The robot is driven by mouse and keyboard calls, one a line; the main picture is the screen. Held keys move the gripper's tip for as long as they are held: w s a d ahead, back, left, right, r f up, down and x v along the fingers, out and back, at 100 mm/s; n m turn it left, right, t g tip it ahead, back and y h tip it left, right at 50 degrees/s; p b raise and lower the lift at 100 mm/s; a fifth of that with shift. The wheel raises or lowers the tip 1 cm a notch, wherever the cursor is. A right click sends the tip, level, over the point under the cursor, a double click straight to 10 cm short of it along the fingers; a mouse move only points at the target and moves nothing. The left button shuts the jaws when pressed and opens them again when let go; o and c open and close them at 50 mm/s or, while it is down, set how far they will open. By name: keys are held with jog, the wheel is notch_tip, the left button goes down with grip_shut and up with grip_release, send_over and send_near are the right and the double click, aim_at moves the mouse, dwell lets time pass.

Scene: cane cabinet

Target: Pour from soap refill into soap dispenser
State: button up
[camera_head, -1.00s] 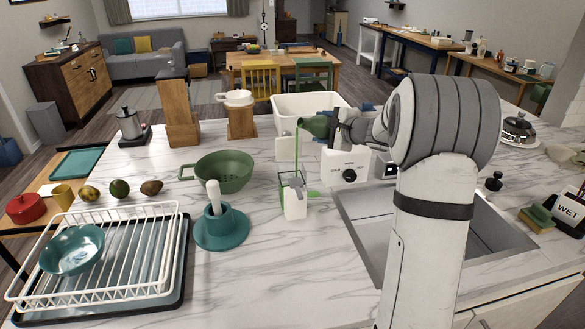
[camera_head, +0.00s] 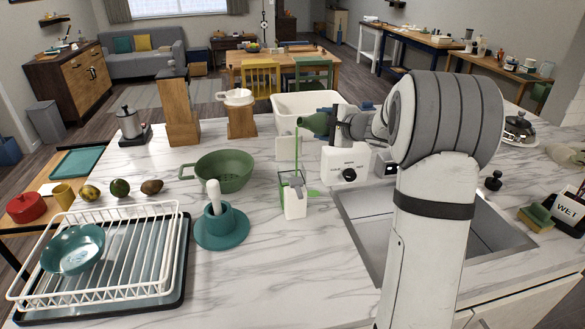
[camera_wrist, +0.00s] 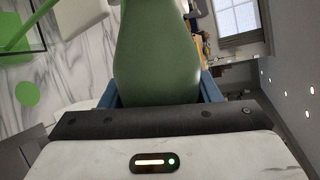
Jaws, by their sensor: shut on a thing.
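The soap refill, a green bottle (camera_head: 314,123), is held tipped on its side above the counter, its mouth toward the left. A thin green stream falls from the mouth to the soap dispenser (camera_head: 295,205), a small clear-and-white box upright on the counter below. My gripper (camera_head: 337,127) is shut on the bottle. In the wrist view the bottle (camera_wrist: 157,55) fills the middle between the blue-grey fingers (camera_wrist: 160,98). The liquid level inside is too small to tell.
A green patch or flat piece (camera_head: 313,193) lies right of the dispenser. A green colander (camera_head: 224,172) and a teal holder (camera_head: 221,230) stand to its left. A white appliance with a black knob (camera_head: 345,165) stands behind right; the sink (camera_head: 365,215) is at right.

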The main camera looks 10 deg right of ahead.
jog(key=shift+s+a+r+n+b, duration=0.1)
jog(key=shift+a+r+n+b, duration=0.45)
jog(key=shift+b, duration=0.9)
dwell(0.7)
jog(key=shift+d+r+n+h+b, duration=0.15)
jog(key=shift+n+h+b, duration=0.5)
jog(key=shift+b, duration=1)
dwell(1.1)
jog(key=shift+r+m+p, duration=0.3)
jog(key=shift+r+p, duration=0.15)
jog(key=shift+p, duration=0.75)
jog(key=shift+y+p, duration=0.35)
jog(key=shift+p, duration=0.6)
jog(key=shift+d+f+m+p, duration=0.2)
jog(key=shift+f+m, duration=0.1)
jog(key=shift+f, duration=0.15)
jog(key=shift+d+f+m+p, duration=0.1)
jog(key=shift+f+m+p, duration=0.1)
jog(key=shift+f+m, duration=0.15)
